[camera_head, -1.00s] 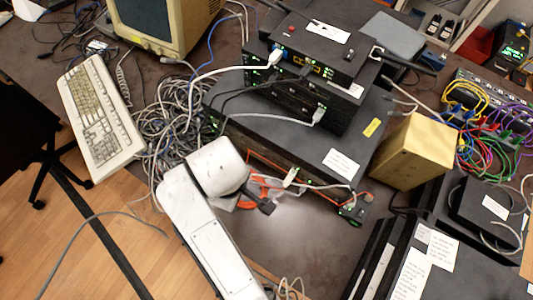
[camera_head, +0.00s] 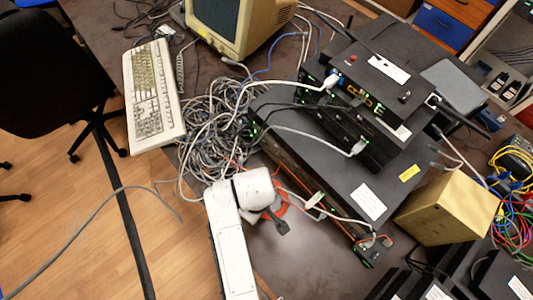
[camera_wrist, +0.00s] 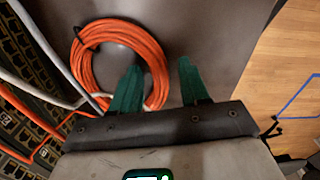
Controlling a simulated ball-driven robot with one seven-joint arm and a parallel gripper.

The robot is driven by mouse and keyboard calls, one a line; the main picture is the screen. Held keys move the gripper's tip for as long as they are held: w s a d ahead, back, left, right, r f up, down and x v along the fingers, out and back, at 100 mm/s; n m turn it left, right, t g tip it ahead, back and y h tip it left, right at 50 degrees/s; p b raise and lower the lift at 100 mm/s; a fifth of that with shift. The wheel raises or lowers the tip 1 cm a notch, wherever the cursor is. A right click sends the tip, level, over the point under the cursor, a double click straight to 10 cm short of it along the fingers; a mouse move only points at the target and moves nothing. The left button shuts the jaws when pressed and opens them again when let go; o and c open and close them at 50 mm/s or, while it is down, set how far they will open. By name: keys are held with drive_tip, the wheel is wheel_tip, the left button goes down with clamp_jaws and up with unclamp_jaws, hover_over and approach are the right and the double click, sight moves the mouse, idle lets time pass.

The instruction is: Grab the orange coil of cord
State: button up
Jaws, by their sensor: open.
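The orange coil of cord (camera_wrist: 86,66) lies flat on the dark table in the wrist view, a loose ring of several turns. My gripper (camera_wrist: 160,82) is open, its two green fingers apart. The left finger overlaps the coil's right side in the picture; the right finger is over bare table to the right of it. I cannot tell whether the finger touches the cord. In the head view a bit of the orange coil (camera_head: 283,209) shows beside my gripper (camera_head: 281,226), mostly hidden by my white arm.
Stacked black network boxes (camera_head: 320,170) with cables stand right behind the coil. A grey cable tangle (camera_head: 215,130) and a keyboard (camera_head: 152,95) lie to the left. A yellowish box (camera_head: 445,208) stands to the right. Bare table (camera_head: 310,262) lies in front.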

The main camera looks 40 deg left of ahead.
drive_tip(key=shift+f, duration=0.15)
clamp_jaws()
idle(0.4)
